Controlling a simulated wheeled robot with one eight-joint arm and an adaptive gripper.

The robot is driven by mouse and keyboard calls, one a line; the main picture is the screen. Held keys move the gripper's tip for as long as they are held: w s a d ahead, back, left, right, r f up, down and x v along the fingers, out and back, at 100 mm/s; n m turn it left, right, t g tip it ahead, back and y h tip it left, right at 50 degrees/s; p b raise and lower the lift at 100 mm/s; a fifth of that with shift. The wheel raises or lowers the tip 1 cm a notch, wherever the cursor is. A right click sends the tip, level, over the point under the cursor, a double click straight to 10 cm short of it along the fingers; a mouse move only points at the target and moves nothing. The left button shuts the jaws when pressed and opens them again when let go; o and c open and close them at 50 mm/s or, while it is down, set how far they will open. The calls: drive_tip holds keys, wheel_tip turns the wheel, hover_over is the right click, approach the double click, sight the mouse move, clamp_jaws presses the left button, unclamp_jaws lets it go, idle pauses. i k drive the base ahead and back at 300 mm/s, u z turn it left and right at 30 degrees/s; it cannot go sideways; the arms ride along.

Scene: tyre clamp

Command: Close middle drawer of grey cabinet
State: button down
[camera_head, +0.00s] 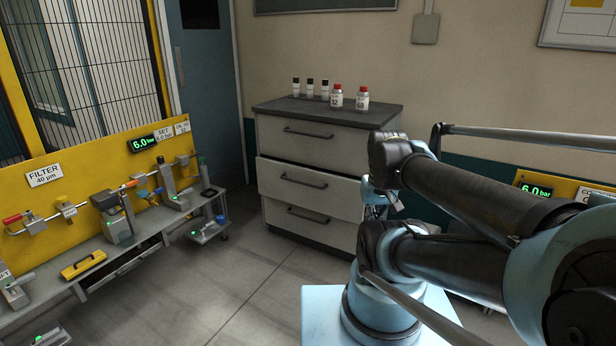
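The grey cabinet (385,117) stands against the back wall, with a dark top and three pale drawer fronts with dark bar handles. The middle drawer (310,202) appears to stand slightly out from the fronts above and below it. Its handle (304,181) is clear to see. My arm comes in from the right and covers the cabinet's right side. A small part of what looks like my gripper (376,198) shows by the right end of the middle drawer. Its fingers are too hidden to tell open from shut, or whether they touch the drawer.
Several small bottles (336,96) stand on the cabinet top. A yellow panel with a grey workbench (150,244) runs along the left, with a small wheeled stand (208,230) at its far end. The floor (250,270) before the cabinet is clear. Another yellow panel (560,184) is at right.

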sight(340, 198)
drive_tip(key=k, duration=0.45)
drive_tip(key=z, duration=0.35)
drive_tip(key=i, duration=1.35)
drive_tip(key=u, duration=0.55)
